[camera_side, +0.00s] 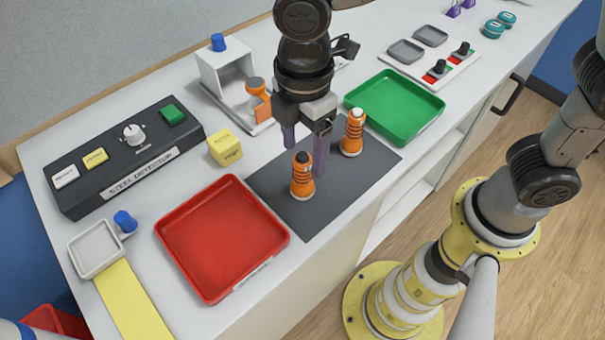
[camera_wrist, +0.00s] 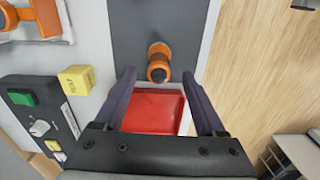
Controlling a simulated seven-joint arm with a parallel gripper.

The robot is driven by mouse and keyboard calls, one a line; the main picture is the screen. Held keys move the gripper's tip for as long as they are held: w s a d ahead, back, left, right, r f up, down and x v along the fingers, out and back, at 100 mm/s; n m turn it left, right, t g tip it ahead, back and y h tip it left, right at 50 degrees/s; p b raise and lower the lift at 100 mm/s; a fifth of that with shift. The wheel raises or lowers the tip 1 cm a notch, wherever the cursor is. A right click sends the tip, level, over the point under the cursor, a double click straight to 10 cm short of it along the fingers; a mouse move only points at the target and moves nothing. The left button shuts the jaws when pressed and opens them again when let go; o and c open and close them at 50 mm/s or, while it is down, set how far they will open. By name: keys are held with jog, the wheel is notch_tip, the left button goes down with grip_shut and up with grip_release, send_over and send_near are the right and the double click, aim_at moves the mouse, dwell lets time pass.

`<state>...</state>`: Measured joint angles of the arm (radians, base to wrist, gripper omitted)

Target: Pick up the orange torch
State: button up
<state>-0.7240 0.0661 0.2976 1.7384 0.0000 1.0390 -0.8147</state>
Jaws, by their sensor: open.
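Two orange torch-like items stand upright on a dark grey mat (camera_side: 270,196). One has a dark top (camera_side: 302,180) and stands near the red tray. The other has a white top (camera_side: 352,136) and stands nearer the green tray. My gripper (camera_side: 305,160) is open and points down at the mat, its fingers by the dark-topped item in the side view. In the wrist view an orange item (camera_wrist: 158,72) shows just beyond my open, empty gripper (camera_wrist: 158,77), roughly centred between the fingertips. I cannot tell for sure which of the two it is.
A red tray (camera_side: 165,245) and a green tray (camera_side: 435,110) flank the mat. A yellow cube (camera_side: 225,148), a dark panel labelled as a detector (camera_side: 130,150) and a white stand with an orange-handled part (camera_side: 258,100) lie behind. The mat's front right is clear.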

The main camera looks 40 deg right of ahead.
aim_at(302, 176)
jog(key=shift+w+a+f, duration=0.1)
jog(key=shift+f, duration=2.5)
grip_shut()
